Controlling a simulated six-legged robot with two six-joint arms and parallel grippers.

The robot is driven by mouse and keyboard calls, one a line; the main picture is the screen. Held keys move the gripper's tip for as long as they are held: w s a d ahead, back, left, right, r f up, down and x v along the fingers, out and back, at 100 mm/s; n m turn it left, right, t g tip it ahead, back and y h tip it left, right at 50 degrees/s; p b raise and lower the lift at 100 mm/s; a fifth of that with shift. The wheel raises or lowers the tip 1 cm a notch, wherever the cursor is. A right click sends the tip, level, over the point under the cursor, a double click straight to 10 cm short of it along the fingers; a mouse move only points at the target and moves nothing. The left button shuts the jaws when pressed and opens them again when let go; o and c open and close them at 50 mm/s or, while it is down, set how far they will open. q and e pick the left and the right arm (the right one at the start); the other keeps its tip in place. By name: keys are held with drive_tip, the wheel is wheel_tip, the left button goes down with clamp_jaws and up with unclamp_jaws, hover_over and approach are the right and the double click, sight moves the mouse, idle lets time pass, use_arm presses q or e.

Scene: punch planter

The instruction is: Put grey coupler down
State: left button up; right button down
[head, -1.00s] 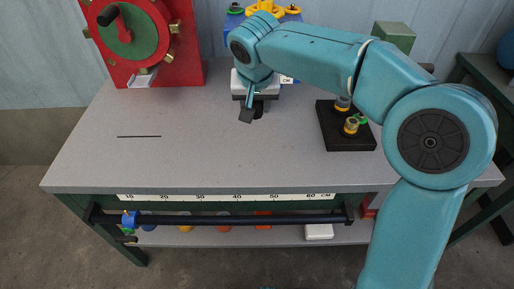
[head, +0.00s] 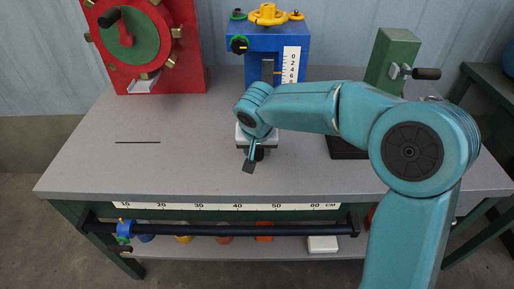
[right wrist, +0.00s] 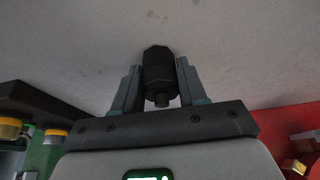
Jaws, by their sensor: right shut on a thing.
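My right gripper (head: 253,160) is over the middle of the grey workbench top (head: 185,170), in front of the blue press. In the right wrist view its two fingers (right wrist: 158,88) are shut on the dark grey coupler (right wrist: 158,72), a stubby cylinder with a narrower end towards the palm. The coupler's far end points at the bench top; I cannot tell whether it touches. My left gripper is not in view.
A blue press (head: 290,45) with yellow fittings stands at the back. A red panel (head: 186,50) with a green dial is back left. A green post (head: 392,58) with a crank and a black base (head: 345,148) are at the right. The bench's left half is clear except a thin dark line.

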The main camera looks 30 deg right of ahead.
drive_tip(key=shift+f, duration=0.2)
drive_tip(key=c, duration=0.6)
unclamp_jaws()
drive_tip(key=shift+r, duration=0.1)
drive_tip(key=shift+r, duration=0.3)
drive_tip(key=p+v, duration=0.2)
drive_tip(key=v, duration=0.9)
drive_tip(key=shift+s+a+r+p, duration=0.15)
drive_tip(key=shift+r+p, duration=0.1)
drive_tip(key=shift+p, duration=0.05)
